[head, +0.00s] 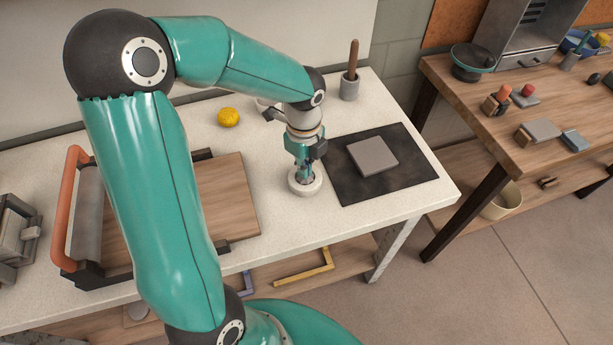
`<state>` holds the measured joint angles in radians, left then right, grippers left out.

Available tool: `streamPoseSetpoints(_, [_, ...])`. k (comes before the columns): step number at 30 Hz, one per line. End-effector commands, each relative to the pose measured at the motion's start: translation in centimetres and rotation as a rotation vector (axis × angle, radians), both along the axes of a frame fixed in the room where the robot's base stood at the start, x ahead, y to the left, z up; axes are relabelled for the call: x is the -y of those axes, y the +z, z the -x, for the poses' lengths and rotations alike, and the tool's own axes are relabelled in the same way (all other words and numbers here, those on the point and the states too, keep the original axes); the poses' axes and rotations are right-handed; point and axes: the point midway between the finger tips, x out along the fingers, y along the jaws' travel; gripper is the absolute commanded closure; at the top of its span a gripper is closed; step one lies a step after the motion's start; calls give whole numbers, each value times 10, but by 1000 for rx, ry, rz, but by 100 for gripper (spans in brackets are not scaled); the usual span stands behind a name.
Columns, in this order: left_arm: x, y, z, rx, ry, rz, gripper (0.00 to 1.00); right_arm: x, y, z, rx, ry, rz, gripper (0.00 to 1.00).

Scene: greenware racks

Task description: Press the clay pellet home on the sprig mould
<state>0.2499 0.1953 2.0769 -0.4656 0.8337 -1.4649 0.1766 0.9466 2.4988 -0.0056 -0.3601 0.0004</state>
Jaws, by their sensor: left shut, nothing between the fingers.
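The round white sprig mould (304,188) stands on the pale worktop, left of a dark mat. My left gripper (305,178) points straight down over it, shut and empty, with its fingertips at the mould's middle. I cannot tell whether the tips touch anything inside. The clay pellet is not visible; the fingers cover the mould's centre. My right gripper is not in view.
A grey slab (373,156) lies on the dark mat (414,176). Behind are a yellow sponge (228,117) and a cup with a wooden handle (349,88). A slab roller with a wooden board (228,195) stands left. A wooden table (470,113) is at right.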

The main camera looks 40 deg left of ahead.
Motion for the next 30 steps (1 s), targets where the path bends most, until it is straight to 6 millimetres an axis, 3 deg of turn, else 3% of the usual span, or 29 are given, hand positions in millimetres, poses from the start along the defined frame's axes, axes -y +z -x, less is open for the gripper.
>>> streamPoseSetpoints(7, [1, 6, 1, -6, -1, 2, 100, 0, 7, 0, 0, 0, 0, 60])
streamPoseSetpoints(30, [1, 68, 0, -2, -1, 1, 100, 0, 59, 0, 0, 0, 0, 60])
